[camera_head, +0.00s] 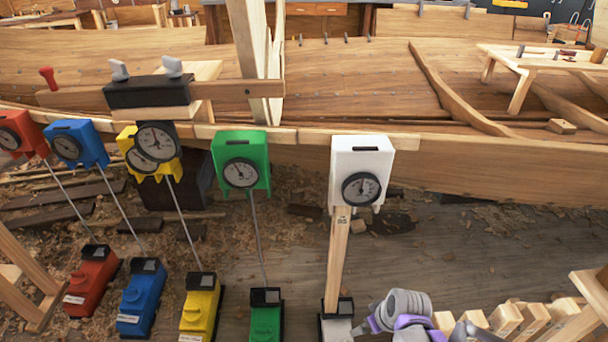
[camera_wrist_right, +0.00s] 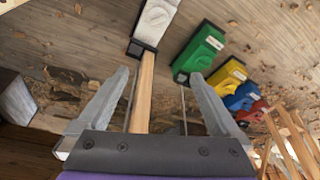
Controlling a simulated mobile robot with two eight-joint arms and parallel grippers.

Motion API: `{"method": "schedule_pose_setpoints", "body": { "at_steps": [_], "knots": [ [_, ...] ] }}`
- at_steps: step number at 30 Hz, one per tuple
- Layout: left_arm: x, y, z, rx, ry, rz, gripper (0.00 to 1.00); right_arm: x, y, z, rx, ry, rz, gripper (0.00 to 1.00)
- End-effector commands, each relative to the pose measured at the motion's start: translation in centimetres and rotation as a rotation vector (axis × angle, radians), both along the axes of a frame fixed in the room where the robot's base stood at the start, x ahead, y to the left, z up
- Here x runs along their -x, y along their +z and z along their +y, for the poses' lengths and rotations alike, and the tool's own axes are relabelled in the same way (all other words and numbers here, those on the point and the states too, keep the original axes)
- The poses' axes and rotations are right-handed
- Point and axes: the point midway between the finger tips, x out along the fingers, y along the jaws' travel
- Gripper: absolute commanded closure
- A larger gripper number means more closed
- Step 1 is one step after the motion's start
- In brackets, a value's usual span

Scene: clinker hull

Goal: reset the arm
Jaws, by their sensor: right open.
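My right arm (camera_head: 404,306), grey with purple parts, shows at the bottom right of the centre in the head view, cut off by the lower edge. In the right wrist view my right gripper (camera_wrist_right: 160,76) is open, its two grey fingers spread apart. A wooden strut (camera_wrist_right: 144,92) running from a white block (camera_wrist_right: 153,22) shows between the fingers in the picture. The fingers do not visibly grip it; whether it lies between them or beyond them I cannot tell. My left gripper is not in view.
A planked hull (camera_head: 340,85) spans the back. Along its edge hang gauge boxes: red, blue, yellow, green (camera_head: 241,160) and white (camera_head: 361,170). Rods and the strut lead down to matching floor blocks (camera_head: 200,310). A wooden rack (camera_head: 505,318) stands close right of my arm. Bare floor (camera_head: 480,250) lies beyond.

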Motion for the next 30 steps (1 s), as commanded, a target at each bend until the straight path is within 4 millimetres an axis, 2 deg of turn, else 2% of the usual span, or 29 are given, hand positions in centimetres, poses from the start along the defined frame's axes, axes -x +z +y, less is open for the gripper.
{"method": "schedule_pose_setpoints", "body": {
  "at_steps": [1, 3, 9, 15, 23, 24, 30],
  "knots": [
    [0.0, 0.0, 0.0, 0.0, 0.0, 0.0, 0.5, 1.5, 1.6, 0.1, 0.002, -0.03, -0.001, 0.0],
    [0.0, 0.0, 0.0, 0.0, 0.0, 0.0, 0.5, 3.4, 3.4, 0.2, 0.003, -0.077, -0.004, 0.0],
    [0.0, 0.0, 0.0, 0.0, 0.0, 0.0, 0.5, 9.2, 7.1, 0.1, 0.004, -0.21, -0.014, 0.0],
    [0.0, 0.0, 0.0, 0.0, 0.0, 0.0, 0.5, 14.2, 8.6, -0.1, 0.0, -0.32, -0.03, 0.0],
    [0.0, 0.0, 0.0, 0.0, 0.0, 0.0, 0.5, 18.8, 8.7, -0.5, -0.007, -0.422, -0.048, 0.0],
    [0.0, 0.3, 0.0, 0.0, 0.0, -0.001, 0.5, 19.3, 9.0, -0.6, -0.008, -0.435, -0.051, 0.0],
    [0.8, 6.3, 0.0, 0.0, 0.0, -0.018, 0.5, 19.7, 15.0, -0.6, -0.012, -0.431, -0.068, 0.0]
  ]
}}
